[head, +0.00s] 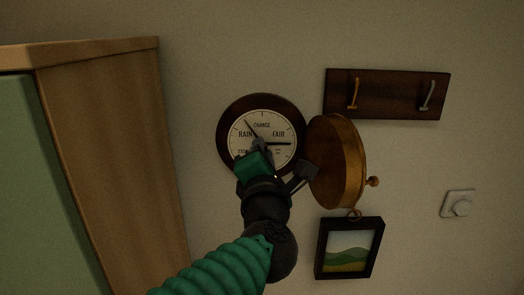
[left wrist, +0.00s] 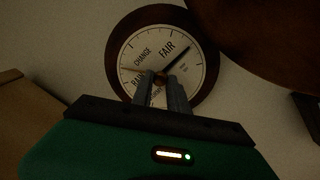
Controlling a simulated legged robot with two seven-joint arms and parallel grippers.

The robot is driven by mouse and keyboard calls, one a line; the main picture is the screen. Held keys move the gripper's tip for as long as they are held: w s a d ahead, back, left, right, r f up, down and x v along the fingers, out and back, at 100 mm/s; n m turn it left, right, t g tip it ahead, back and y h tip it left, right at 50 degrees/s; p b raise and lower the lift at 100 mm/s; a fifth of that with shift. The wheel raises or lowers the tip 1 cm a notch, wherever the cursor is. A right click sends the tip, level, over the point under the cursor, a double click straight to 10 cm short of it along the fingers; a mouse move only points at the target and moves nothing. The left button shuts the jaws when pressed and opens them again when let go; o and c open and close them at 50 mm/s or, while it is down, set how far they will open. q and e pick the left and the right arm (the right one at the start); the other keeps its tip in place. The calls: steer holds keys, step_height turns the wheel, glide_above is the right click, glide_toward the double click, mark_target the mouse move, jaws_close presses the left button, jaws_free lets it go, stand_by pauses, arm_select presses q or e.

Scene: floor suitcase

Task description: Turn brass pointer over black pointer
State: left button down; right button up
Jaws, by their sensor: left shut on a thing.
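The round barometer (head: 226,118) hangs on the wall, with a dark wooden rim and a pale dial marked RAIN, CHANGE and FAIR; it also shows in the left wrist view (left wrist: 118,40). The black pointer (left wrist: 178,55) points just past FAIR, to the right in the head view (head: 281,143). A thinner pointer, seemingly the brass one (head: 251,127), points between RAIN and CHANGE, clearly apart from the black one. My left gripper (left wrist: 161,82) is shut on the small brass knob (left wrist: 160,77) at the dial centre. Its fingers hide the lower dial. My right gripper is out of view.
A round brass cover (head: 335,165) stands open just right of the dial, close to my left wrist. A hook board (head: 390,94), a framed landscape (head: 320,250) and a wall switch (head: 459,204) are further right. A wooden cabinet (head: 110,130) stands left.

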arm_select(q)
steer(key=shift+f+m+g+h+p, duration=0.2)
steer(key=shift+m+p, duration=2.2)
steer(key=shift+m, duration=1.85)
steer(key=shift+m+g+h+p, duration=0.1)
steer(key=shift+m+h+p, duration=0.15)
steer(key=shift+m+p, duration=3.05)
steer(key=shift+f+m+g+h+p, duration=0.2)
steer(key=shift+m+p, duration=1.25)
steer(key=shift+m, duration=3.7)
steer(key=c, duration=1.4)
jaws_free()
steer(key=shift+r, duration=0.1)
steer(key=shift+o, duration=0.5)
steer(key=shift+r, duration=0.15)
